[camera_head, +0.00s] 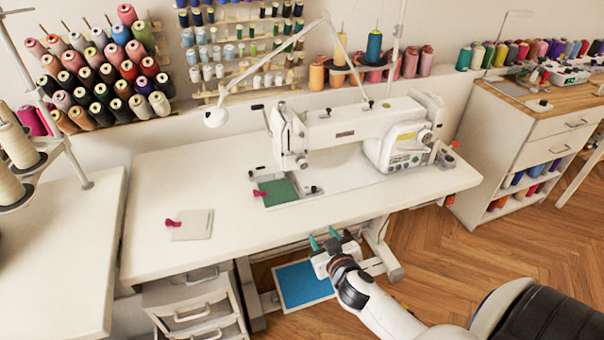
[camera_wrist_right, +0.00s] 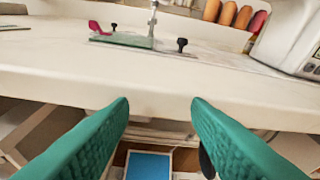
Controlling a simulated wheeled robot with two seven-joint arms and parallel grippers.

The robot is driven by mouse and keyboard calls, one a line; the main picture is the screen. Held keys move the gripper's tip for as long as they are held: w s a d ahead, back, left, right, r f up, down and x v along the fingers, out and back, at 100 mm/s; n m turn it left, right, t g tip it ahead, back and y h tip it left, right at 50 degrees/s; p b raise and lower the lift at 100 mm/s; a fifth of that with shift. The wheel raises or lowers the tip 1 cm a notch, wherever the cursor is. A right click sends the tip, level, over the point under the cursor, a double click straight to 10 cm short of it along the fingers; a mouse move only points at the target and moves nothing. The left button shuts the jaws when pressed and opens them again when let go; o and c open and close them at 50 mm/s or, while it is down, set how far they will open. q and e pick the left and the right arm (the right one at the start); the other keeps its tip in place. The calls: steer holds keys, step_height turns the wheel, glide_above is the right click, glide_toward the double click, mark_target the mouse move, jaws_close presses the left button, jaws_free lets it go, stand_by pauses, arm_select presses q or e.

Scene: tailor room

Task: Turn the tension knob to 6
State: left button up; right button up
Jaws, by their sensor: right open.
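The white sewing machine (camera_head: 345,128) stands on the white sewing table (camera_head: 235,240). A small round part (camera_head: 302,163) sits low on its needle-end head. A round dial (camera_head: 424,135) shows on the motor end at the right. I cannot tell which is the tension knob, and no number is readable. My right gripper (camera_head: 323,238) is open and empty, just off the table's front edge and below the machine. In the right wrist view its two green fingers (camera_wrist_right: 160,102) are apart, facing the table edge. My left gripper is not in view.
A green piece (camera_head: 277,193) with a pink clip lies by the needle. A pale square (camera_head: 191,226) with a pink clip lies on the table's left. A black-topped screw (camera_wrist_right: 182,45) stands on the machine bed. The table's front middle is clear.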

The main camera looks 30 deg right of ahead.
mark_target(304, 166)
step_height(304, 166, up, 12)
steer(key=w+t, duration=0.2)
steer(key=t, duration=0.2)
steer(key=shift+m, duration=0.3)
steer(key=x, duration=0.5)
steer(key=p+x, duration=0.1)
steer(key=x, duration=0.5)
steer(key=shift+w+d+f, duration=0.15)
steer(key=shift+w+d, duration=0.05)
steer(key=shift+d, duration=0.1)
steer(key=shift+c, duration=0.3)
jaws_close()
